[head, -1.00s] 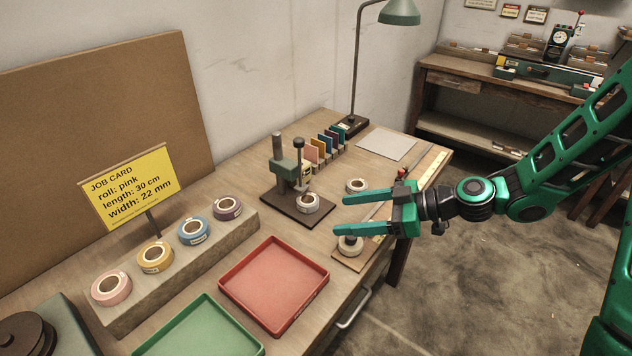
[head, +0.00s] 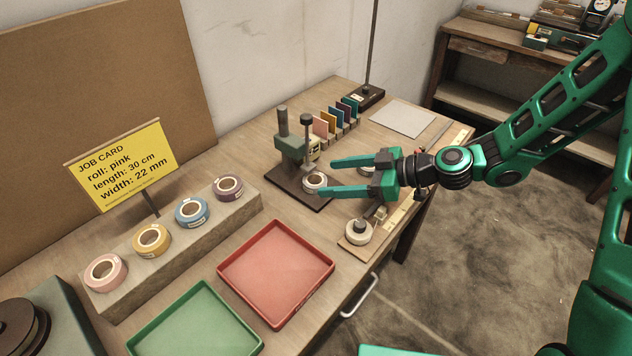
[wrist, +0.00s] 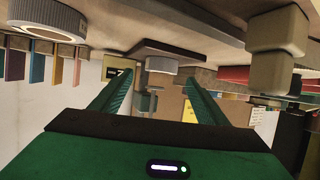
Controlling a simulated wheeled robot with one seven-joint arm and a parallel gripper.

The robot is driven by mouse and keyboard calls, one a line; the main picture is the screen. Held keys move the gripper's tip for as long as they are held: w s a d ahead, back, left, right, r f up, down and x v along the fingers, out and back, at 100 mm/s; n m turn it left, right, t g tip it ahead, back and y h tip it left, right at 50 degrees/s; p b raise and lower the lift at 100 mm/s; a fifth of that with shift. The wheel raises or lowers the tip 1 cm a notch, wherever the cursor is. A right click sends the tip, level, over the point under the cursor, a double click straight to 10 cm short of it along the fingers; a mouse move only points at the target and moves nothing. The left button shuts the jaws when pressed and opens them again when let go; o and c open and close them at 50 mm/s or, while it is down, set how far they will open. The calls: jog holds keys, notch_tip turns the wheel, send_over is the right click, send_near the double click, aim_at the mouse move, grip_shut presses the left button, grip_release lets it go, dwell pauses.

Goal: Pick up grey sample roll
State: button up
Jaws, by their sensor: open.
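Two pale grey-white rolls lie near my gripper; I cannot tell by colour which is the grey sample roll. One roll (head: 314,183) sits flat on the dark base of the small green press (head: 291,150); in the wrist view that roll (wrist: 161,65) shows ahead, between the finger lines. The other roll (head: 367,169) lies on the table beyond my gripper, partly hidden by it; it shows large at the wrist view's upper left (wrist: 48,18). My gripper (head: 318,177) is open and empty, its fingers pointing left toward the press.
A tape dispenser with a white roll (head: 358,232) stands at the table's front edge. A red tray (head: 277,316) and green tray (head: 240,352) lie nearer. Several coloured rolls sit on a grey block (head: 247,212). Coloured cards (head: 335,122) stand behind the press.

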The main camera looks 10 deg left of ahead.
aim_at(308, 179)
jog(key=x, duration=0.4)
jog(key=shift+a, duration=0.15)
jog(key=c, duration=1.1)
jog(key=shift+r, duration=0.1)
